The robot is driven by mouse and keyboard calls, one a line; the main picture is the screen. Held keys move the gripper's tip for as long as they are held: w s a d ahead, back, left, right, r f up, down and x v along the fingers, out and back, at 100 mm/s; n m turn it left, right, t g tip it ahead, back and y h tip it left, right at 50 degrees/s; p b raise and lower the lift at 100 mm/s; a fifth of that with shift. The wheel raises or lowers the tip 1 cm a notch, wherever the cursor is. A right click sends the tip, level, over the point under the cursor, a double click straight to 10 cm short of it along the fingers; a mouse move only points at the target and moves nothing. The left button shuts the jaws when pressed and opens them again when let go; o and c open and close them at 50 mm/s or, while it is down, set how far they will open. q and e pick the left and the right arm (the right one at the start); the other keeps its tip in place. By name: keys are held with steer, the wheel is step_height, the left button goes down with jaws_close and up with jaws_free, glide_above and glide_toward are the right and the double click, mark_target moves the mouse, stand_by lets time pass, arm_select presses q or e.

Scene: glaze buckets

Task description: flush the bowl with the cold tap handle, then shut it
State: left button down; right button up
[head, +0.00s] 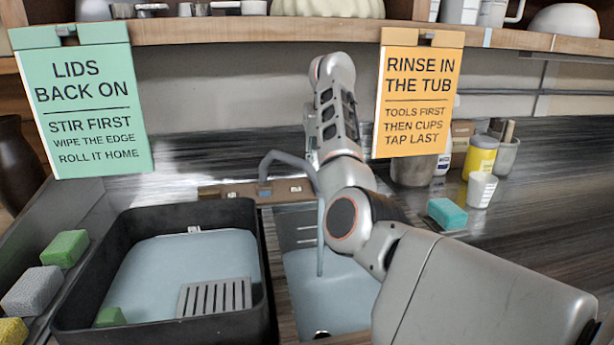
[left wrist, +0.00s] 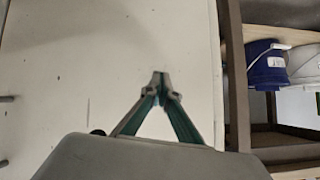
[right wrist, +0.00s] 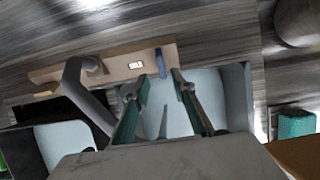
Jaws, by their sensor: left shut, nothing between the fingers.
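The sink bowl (head: 345,300) is pale blue-grey, and a thin water stream (head: 320,240) falls into it from the curved grey tap spout (head: 290,160). The blue cold handle (right wrist: 160,62) stands on the tap's wooden board in the right wrist view; my right arm hides it in the head view. My right gripper (right wrist: 158,84) is open, its fingers apart over the bowl, with the handle just beyond the gap between their tips. Contact with it cannot be told. Its fingers are hidden in the head view. My left gripper (left wrist: 160,80) is shut and empty, away from the sink.
A black tub (head: 262,300) with a slotted grate stands left of the bowl. Sponges (head: 65,248) lie at the far left. A teal sponge (head: 446,213), a white cup (head: 481,190) and bottles stand at right. Signs hang from the shelf (head: 250,30).

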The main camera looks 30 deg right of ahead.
steer(key=b+x, duration=0.2)
steer(key=x, duration=0.5)
steer(key=shift+s+b, duration=0.2)
steer(key=shift+b, duration=0.15)
steer(key=shift+w+d+f, duration=0.1)
steer(key=shift+w+f, duration=0.1)
steer(key=shift+f, duration=0.05)
jaws_close()
